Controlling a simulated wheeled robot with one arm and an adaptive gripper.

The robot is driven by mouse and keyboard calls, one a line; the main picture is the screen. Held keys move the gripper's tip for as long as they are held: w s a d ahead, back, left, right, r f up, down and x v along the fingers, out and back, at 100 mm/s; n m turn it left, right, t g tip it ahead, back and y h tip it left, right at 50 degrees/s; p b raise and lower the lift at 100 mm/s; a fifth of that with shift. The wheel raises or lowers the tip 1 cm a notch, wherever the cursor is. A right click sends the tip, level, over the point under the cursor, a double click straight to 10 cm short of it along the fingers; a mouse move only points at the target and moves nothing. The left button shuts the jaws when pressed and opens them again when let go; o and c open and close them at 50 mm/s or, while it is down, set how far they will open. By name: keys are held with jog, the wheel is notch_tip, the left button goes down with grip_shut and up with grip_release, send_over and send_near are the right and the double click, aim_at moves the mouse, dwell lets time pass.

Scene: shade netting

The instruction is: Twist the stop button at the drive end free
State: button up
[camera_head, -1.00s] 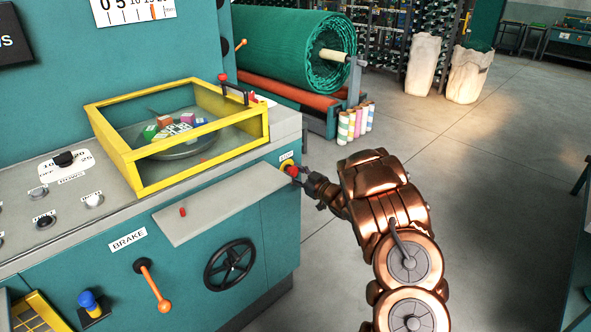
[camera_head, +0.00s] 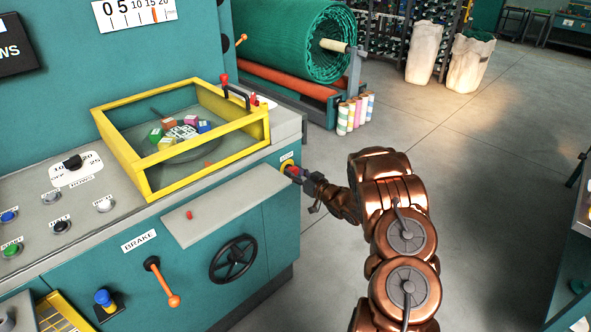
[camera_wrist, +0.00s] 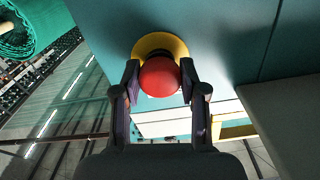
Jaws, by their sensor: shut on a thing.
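The stop button is a red mushroom head (camera_wrist: 160,78) on a yellow collar (camera_wrist: 158,44), fixed to the teal end face of the machine. In the head view the button (camera_head: 291,170) shows only as a small patch of red and yellow under a small label, mostly hidden by my gripper. My gripper (camera_head: 302,174) reaches it from the right. In the wrist view the two dark fingers of my gripper (camera_wrist: 160,82) are shut on the red head, one on each side. The wrist view looks tilted, with the collar above the head.
A grey shelf (camera_head: 225,207) with a small red knob juts out left of the button, above a black handwheel (camera_head: 233,259). A yellow-framed guard box (camera_head: 218,150) stands on the machine top. Open floor (camera_head: 480,200) lies to the right.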

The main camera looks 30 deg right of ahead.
aim_at(295, 173)
jog(key=o, duration=1)
jog(key=shift+b, duration=0.3)
jog(key=shift+s, duration=0.1)
jog(key=shift+b+v, duration=0.7)
jog(key=shift+v, duration=1.7)
jog(key=o, duration=0.6)
